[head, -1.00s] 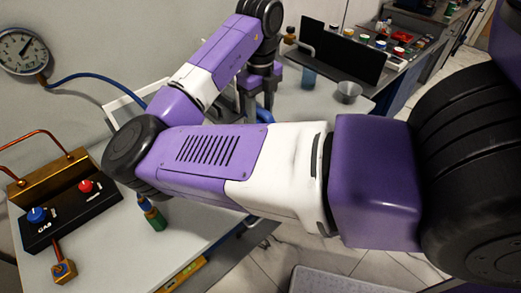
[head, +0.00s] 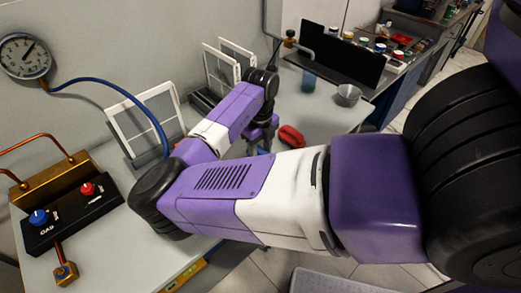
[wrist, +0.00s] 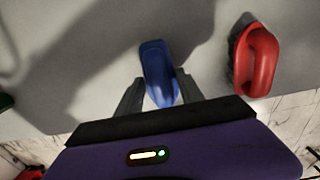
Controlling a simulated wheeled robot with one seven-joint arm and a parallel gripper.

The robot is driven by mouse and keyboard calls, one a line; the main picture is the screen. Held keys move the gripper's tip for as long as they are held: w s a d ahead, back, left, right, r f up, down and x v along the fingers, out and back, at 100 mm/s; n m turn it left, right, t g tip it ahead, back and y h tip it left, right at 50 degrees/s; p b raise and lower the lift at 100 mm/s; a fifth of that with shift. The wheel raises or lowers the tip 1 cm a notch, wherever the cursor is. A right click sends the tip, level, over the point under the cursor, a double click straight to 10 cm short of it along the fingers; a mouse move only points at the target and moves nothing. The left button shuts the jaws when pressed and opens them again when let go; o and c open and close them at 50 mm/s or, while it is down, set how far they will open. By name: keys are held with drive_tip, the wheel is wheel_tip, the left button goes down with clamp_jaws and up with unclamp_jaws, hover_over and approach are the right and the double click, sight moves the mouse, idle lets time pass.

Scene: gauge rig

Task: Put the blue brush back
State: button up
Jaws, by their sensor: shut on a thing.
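The blue brush (wrist: 157,66) is between the two fingers of my gripper (wrist: 158,92) in the wrist view, and the gripper is shut on it. Its rounded end sticks out past the fingertips over the grey table. The view does not show clearly whether it touches the table. A red brush (wrist: 257,60) lies to the right of my gripper, apart from it. The red brush (head: 290,136) also shows in the head view, just right of my gripper (head: 263,146). In that view my arm hides most of the blue brush.
White framed panels (head: 153,117) stand along the wall. A black control box (head: 68,220) with blue and red knobs is at the left. The grey table (head: 310,120) is bare near the bowl.

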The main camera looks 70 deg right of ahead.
drive_tip(key=o, duration=1.3)
